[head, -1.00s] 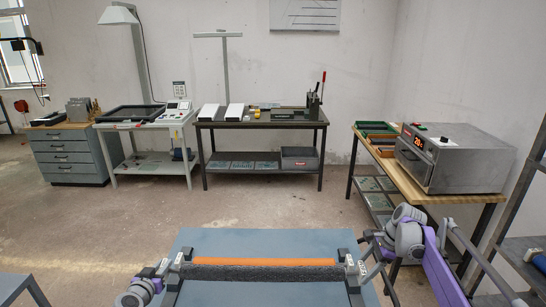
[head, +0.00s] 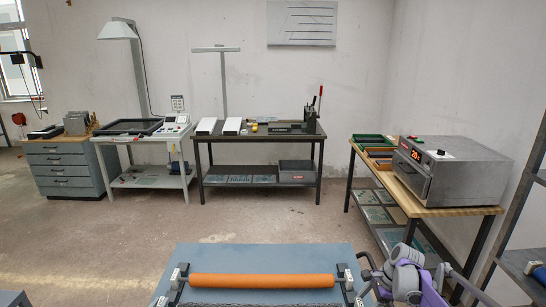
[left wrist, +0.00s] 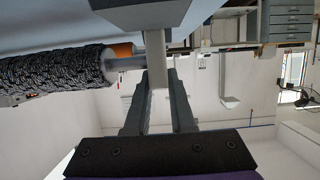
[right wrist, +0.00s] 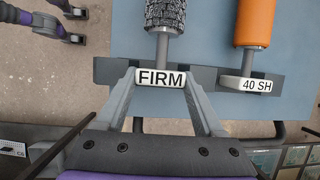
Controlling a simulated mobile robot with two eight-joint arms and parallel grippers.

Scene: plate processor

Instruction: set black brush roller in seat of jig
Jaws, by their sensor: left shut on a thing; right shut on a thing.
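The black brush roller (head: 262,304) lies level at the bottom edge of the head view, mostly cut off. It shows at left in the left wrist view (left wrist: 50,75) and at top in the right wrist view (right wrist: 165,14). My left gripper (left wrist: 157,78) is shut on one shaft end. My right gripper (right wrist: 160,78) is shut on the other end, at its "FIRM" block. This end is over the jig's dark end bracket (right wrist: 112,70). I cannot tell whether the roller touches its seat.
An orange roller (head: 262,281) lies in the jig just beyond the brush roller, parallel to it. Its end block (right wrist: 257,85) reads "40 SH". The jig stands on a blue table (head: 262,258). An oven (head: 465,172) stands on a wooden bench at right.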

